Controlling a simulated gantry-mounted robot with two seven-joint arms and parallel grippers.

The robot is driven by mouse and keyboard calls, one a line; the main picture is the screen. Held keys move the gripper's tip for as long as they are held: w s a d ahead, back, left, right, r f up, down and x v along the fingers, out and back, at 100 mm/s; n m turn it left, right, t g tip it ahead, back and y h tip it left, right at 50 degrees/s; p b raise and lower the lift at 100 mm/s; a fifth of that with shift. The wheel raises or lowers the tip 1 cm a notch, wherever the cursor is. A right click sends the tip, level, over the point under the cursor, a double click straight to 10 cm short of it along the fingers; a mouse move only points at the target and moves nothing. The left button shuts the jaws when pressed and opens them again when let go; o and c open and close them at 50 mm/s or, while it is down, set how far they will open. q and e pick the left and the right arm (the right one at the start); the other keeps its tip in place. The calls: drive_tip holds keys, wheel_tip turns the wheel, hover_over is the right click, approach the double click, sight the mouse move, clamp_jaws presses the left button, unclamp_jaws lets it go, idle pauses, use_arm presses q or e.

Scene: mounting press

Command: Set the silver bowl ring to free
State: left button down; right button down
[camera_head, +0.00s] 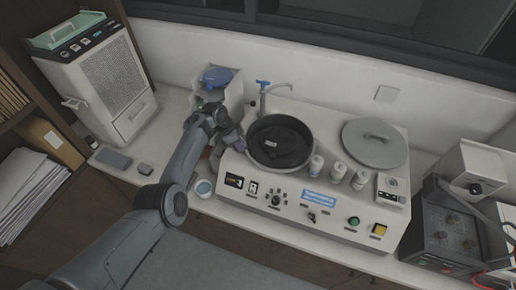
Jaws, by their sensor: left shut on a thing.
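The machine's round bowl (280,143) has a dark inside with a black part at its bottom. The silver bowl ring (291,116) shows as a thin lighter rim around the bowl. My left gripper (238,142) is at the left edge of the bowl, shut on the rim there. Its fingertips are small and dark in the picture, and the arm hides part of the contact. Whether the ring is locked or free cannot be told. My right gripper is not in view.
A faucet (265,92) with a blue handle stands behind the bowl. Several white bottles (338,171) and a round grey lid (374,143) are to its right. A small cup (204,188) stands left of the machine's front panel (300,200). A dark box (452,235) stands at far right.

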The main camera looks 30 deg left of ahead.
use_arm(q)
drive_tip(key=shift+f, duration=0.1)
drive_tip(key=shift+a, duration=0.1)
drive_tip(key=c, duration=1)
unclamp_jaws()
drive_tip(key=shift+w, duration=0.1)
drive_tip(key=shift+c, duration=0.2)
drive_tip(key=shift+r, duration=0.25)
drive_tip(key=shift+a+r, duration=0.1)
drive_tip(key=shift+r, duration=0.1)
drive_tip(key=p+v, duration=0.1)
drive_tip(key=v, duration=0.9)
drive_tip(key=shift+a, duration=0.1)
